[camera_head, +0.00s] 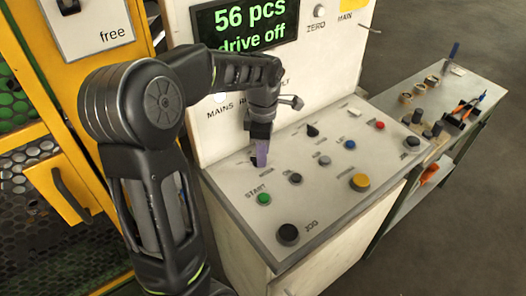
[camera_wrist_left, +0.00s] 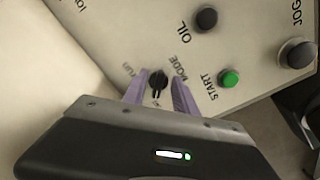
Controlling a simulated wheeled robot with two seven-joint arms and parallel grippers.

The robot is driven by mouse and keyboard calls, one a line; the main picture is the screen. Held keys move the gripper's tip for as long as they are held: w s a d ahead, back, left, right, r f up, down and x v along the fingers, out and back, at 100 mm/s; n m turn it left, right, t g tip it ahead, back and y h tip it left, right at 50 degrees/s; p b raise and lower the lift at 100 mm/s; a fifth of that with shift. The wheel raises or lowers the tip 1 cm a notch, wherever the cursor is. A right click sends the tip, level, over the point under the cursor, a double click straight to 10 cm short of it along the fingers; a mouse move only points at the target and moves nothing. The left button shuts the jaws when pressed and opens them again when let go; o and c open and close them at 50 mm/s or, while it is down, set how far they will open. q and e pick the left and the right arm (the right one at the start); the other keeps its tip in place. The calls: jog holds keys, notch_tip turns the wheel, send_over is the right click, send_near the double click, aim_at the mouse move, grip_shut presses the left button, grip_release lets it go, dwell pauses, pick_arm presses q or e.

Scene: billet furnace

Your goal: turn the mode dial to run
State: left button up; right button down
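The mode dial (camera_wrist_left: 157,84) is a small black knob on the pale control panel (camera_head: 320,195), with the word MODE beside it. In the left wrist view it shows between the two purple fingertips of my left gripper (camera_wrist_left: 159,77), one finger on each side. The fingers are apart; I cannot tell whether either touches the knob. In the head view my left gripper (camera_head: 261,160) points down at the panel's back left and mostly hides the dial. Which mark the dial points to is too small to tell. My right gripper is not in view.
Near the dial are a green START button (camera_head: 264,198), a black OIL button (camera_head: 295,179) and a black JOG knob (camera_head: 288,234). The upright board behind carries a display (camera_head: 247,24) reading "56 pcs drive off". A side table (camera_head: 455,92) with tools stands to the right.

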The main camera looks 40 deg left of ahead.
pick_arm(q)
jog(key=shift+f, duration=0.3)
grip_shut()
dwell(0.5)
